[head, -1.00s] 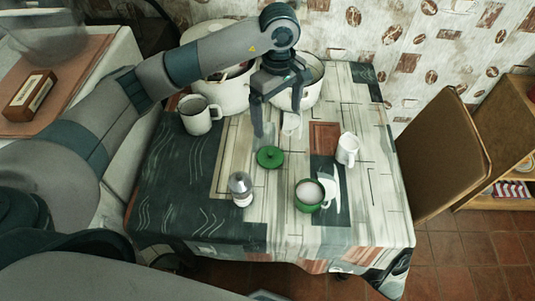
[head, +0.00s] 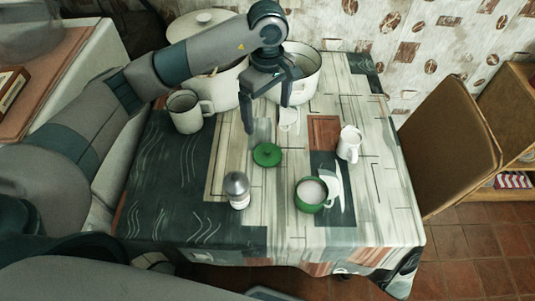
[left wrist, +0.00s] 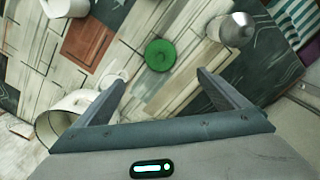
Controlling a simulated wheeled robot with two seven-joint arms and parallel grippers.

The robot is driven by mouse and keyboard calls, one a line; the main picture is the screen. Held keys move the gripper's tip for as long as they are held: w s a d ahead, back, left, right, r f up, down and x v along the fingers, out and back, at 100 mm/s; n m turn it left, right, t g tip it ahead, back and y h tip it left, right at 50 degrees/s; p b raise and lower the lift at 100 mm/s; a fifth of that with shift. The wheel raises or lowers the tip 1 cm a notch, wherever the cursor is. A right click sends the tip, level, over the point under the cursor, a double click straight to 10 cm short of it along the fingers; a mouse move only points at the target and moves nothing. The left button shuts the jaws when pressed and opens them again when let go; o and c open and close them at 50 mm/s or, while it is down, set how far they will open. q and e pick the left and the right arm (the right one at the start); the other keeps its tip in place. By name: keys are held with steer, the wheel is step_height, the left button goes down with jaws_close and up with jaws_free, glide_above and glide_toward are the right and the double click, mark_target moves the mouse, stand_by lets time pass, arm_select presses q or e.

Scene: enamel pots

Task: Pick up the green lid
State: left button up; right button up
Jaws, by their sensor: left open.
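The green lid (head: 267,155) is round with a small knob and lies flat on the patterned tablecloth. It also shows in the left wrist view (left wrist: 160,55), beyond and between the two fingers. My left gripper (head: 267,118) is open and empty, its fingers pointing down, above and slightly behind the lid in the head view. The fingers (left wrist: 163,75) do not touch the lid. My right gripper does not show.
A silver-topped shaker (head: 237,188) stands in front of the lid. A white jug (head: 349,145) is to the right. Tablecloth around the lid is mostly clear.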

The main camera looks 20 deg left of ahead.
arm_select(q)
steer(key=p, duration=0.2)
glide_above(268, 150)
step_height(268, 150, down, 5)
step_height(268, 150, down, 6)
steer(key=shift+w+a+f+p, duration=0.1)
steer(key=shift+p, duration=1)
steer(key=shift+f, duration=0.45)
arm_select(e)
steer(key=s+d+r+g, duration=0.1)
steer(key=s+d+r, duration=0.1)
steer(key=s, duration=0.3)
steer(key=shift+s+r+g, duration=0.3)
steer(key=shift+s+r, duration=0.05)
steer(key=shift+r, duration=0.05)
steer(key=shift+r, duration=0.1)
arm_select(q)
steer(key=shift+f+p, duration=0.45)
steer(key=shift+p, duration=0.15)
step_height(268, 150, down, 3)
steer(key=shift+r+p, duration=0.1)
steer(key=shift+p, duration=0.7)
steer(key=shift+f, duration=0.7)
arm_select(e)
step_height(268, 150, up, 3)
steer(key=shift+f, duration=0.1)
